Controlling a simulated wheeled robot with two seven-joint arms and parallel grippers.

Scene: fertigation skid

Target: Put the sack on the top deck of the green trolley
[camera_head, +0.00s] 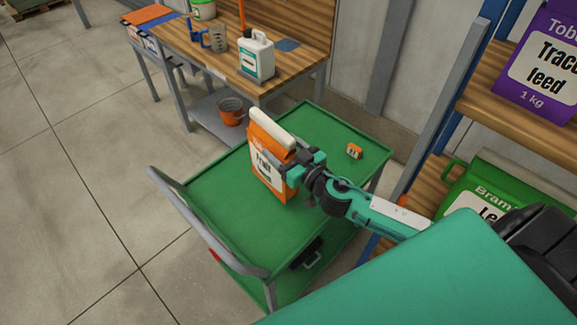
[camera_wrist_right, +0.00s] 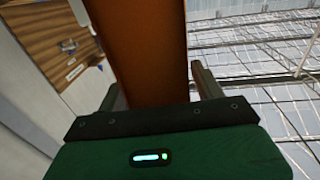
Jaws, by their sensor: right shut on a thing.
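The orange sack (camera_head: 258,150) has a white label and a pale top edge. It is upright over the top deck of the green trolley (camera_head: 215,195). Its base is at the deck surface in the picture, but I cannot tell whether it touches. My right gripper (camera_head: 297,166) is shut on the sack from its right side and hides part of the label. In the right wrist view the sack (camera_wrist_right: 150,45) fills the space between the two fingers. My left gripper is not in view.
A small orange item (camera_head: 354,151) lies on the deck's right part. The trolley's grey handle (camera_head: 205,230) is at the near left. A wooden bench with a white jug (camera_head: 256,56) stands behind. Shelves with a purple pack (camera_head: 541,65) and green pack (camera_head: 490,195) stand right.

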